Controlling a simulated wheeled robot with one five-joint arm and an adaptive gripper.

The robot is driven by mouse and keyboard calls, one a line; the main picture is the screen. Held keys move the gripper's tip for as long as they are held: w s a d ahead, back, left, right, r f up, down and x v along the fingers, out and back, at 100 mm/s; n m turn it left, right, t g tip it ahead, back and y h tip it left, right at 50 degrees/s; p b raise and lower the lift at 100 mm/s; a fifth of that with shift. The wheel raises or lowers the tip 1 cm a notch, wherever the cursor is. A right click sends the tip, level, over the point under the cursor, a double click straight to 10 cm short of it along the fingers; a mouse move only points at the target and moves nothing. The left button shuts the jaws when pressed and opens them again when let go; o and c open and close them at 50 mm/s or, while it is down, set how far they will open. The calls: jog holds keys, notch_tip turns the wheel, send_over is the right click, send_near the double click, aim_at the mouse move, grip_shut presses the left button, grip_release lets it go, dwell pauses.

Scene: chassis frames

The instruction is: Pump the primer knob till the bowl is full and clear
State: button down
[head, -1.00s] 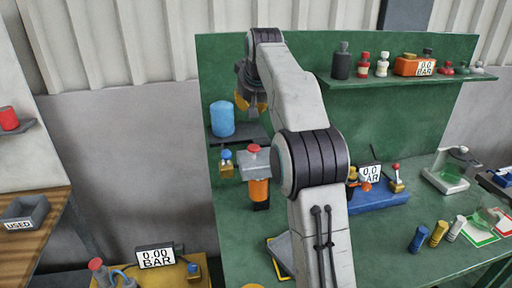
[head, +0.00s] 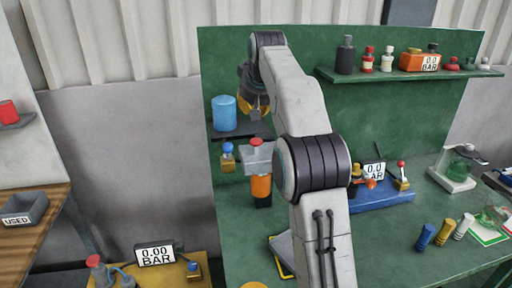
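A filter unit hangs on the green back panel. It has a grey head (head: 258,158), a red knob (head: 256,142) on top and an orange bowl (head: 261,186) with a dark base below. The red knob looks like the primer knob. The right side of the unit is partly hidden behind my arm. I cannot tell the fill or clearness of the bowl. My gripper (head: 254,110), with yellow and grey parts, points down above the red knob, with a small gap in the picture. Its finger opening is too small and partly hidden to judge.
A blue cylinder (head: 224,113) stands on a dark shelf left of my gripper. A small brass valve with a blue knob (head: 228,148) sits just left of the filter. A blue fixture (head: 381,194) stands at right on the green bench. A yellow gauge stand (head: 170,274) is lower left.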

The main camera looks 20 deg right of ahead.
aim_at(253, 139)
jog(key=shift+f+b, duration=2.4)
jog(key=shift+f, duration=0.5)
jog(key=shift+f+b, duration=1.1)
jog(key=shift+f, duration=0.4)
dwell(0.5)
jog(key=shift+r, duration=0.2)
dwell(0.3)
jog(key=shift+r+p, duration=1.3)
jog(key=shift+p, duration=0.35)
jog(key=shift+r, duration=0.15)
notch_tip(253, 139, up, 5)
jog(key=p, duration=0.5)
